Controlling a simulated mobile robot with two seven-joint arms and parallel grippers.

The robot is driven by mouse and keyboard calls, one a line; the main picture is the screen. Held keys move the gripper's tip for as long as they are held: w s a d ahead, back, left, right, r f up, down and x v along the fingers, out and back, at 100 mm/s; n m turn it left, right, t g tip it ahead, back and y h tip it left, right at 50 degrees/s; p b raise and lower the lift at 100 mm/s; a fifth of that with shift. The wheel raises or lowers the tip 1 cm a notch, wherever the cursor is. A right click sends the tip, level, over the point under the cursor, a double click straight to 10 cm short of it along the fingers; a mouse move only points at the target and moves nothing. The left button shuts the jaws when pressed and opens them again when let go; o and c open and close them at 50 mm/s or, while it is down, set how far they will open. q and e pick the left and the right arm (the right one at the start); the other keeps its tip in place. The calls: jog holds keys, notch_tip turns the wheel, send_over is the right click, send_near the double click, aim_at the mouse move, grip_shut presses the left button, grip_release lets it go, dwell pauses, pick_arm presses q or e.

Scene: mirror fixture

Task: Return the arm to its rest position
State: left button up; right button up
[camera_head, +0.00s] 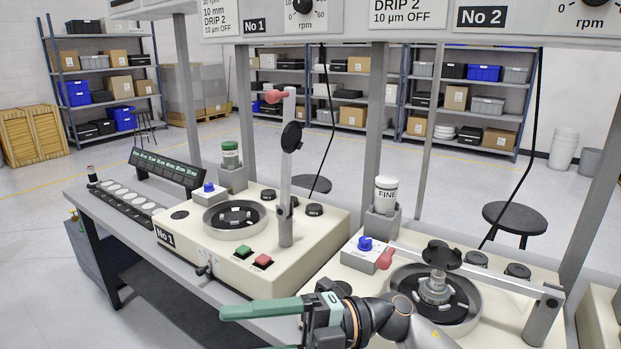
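One of my grippers (248,331) shows at the bottom middle, with its arm coming in from the right. I take it as my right gripper. Its green fingers point left and stand apart with nothing visible between them; the lower finger is partly cut off by the picture edge. It is in front of the No 1 machine (185,260) and left of the No 2 machine (405,245). My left gripper is not in view.
The No 1 machine's lever arm (286,190) stands upright; the No 2 machine's lever (490,268) lies across its bowl. Two bottles (230,155) (386,194) stand in holders. A row of discs (125,200) lies at the bench's left. Stools and shelves stand behind.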

jog(key=w+d+f+m+t+y+p, duration=0.1)
jog(key=w+d+f+m+t, duration=0.2)
jog(key=m+t, duration=0.6)
jog(key=w+d+f+m+t+p, duration=0.1)
jog(key=w+d+m+t, duration=0.25)
jog(key=m+t, duration=0.55)
jog(key=w+d+f+m+t+h+p, duration=0.1)
jog(key=d+f+m+t+h, duration=0.4)
jog(key=d+f+m+h, duration=0.5)
jog(key=s+d+f+m+g+h, duration=0.3)
jog(key=s+d+f+g+h, duration=0.1)
jog(key=s+f, duration=0.5)
jog(key=s+d+f+m+g+h+p, duration=0.1)
jog(key=s+d+f+m+g+h, duration=0.2)
jog(key=s+f, duration=0.6)
notch_tip(320, 180, down, 4)
jog(key=shift+d+f+m+g+h+p, duration=0.1)
jog(key=shift+d+m+g+h+p, duration=0.25)
jog(key=shift+d+m+g, duration=0.35)
jog(key=shift+w, duration=0.1)
jog(key=shift+c, duration=0.3)
